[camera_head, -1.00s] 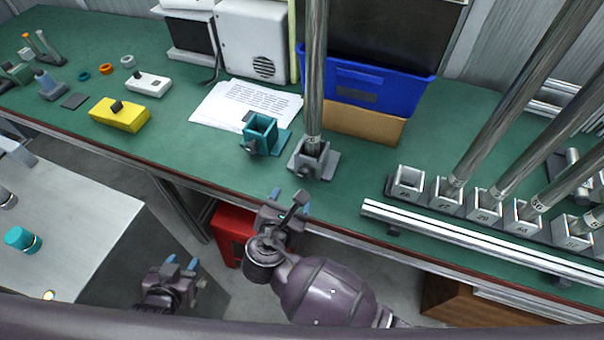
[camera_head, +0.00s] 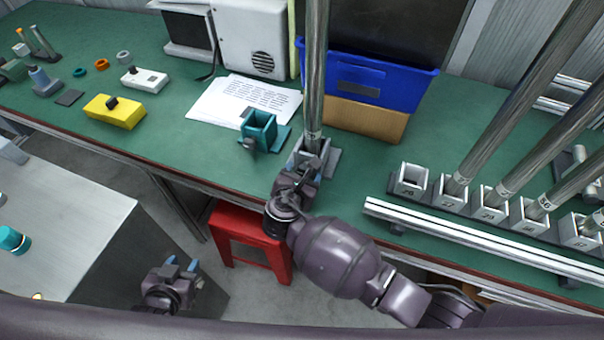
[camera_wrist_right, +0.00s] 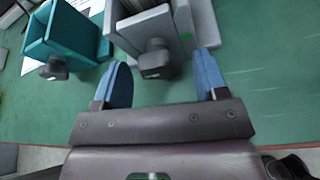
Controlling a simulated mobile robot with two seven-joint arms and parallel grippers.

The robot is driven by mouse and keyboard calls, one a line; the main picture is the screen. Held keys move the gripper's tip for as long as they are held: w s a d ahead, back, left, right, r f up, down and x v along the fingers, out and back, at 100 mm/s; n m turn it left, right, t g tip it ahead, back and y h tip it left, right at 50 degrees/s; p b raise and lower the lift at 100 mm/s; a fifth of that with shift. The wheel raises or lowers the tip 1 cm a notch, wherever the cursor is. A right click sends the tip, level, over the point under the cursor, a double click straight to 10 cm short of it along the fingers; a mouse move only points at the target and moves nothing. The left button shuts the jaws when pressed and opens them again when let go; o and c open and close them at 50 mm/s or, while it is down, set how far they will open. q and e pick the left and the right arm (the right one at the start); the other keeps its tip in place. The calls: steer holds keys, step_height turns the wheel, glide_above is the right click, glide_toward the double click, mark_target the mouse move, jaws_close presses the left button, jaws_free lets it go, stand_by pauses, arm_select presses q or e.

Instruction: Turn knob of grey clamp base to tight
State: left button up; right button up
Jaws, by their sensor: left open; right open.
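The grey clamp base (camera_head: 334,160) stands near the front edge of the green bench with a tall metal pole upright in it. My right gripper (camera_head: 300,172) is in front of it and hides much of its front in the head view. In the right wrist view, the grey clamp base (camera_wrist_right: 195,22) has a dark knob (camera_wrist_right: 156,60) on its near face. The open fingers of my right gripper (camera_wrist_right: 164,88) are on either side of the knob's line, with the knob just beyond and between the tips, apparently untouched. My left gripper (camera_head: 182,264) is open and empty, low at the left.
A teal clamp base (camera_head: 259,130) with its own dark knob (camera_wrist_right: 54,70) stands close on the left. A rail (camera_head: 480,236) and several numbered grey sockets (camera_head: 448,197) are on the right. A blue bin (camera_head: 385,88) is behind. A red stool (camera_head: 252,238) is below the bench edge.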

steer(key=c, duration=0.9)
steer(key=shift+m+y, duration=0.3)
steer(key=shift+m, duration=0.3)
steer(key=shift+f+m+t+y, duration=0.1)
steer(key=shift+m+t+y, duration=0.45)
steer(key=shift+m, duration=0.35)
steer(key=shift+m+t+y+b, duration=0.35)
steer(key=shift+m+y+b, duration=0.15)
steer(key=shift+m, duration=0.5)
steer(key=o, duration=0.9)
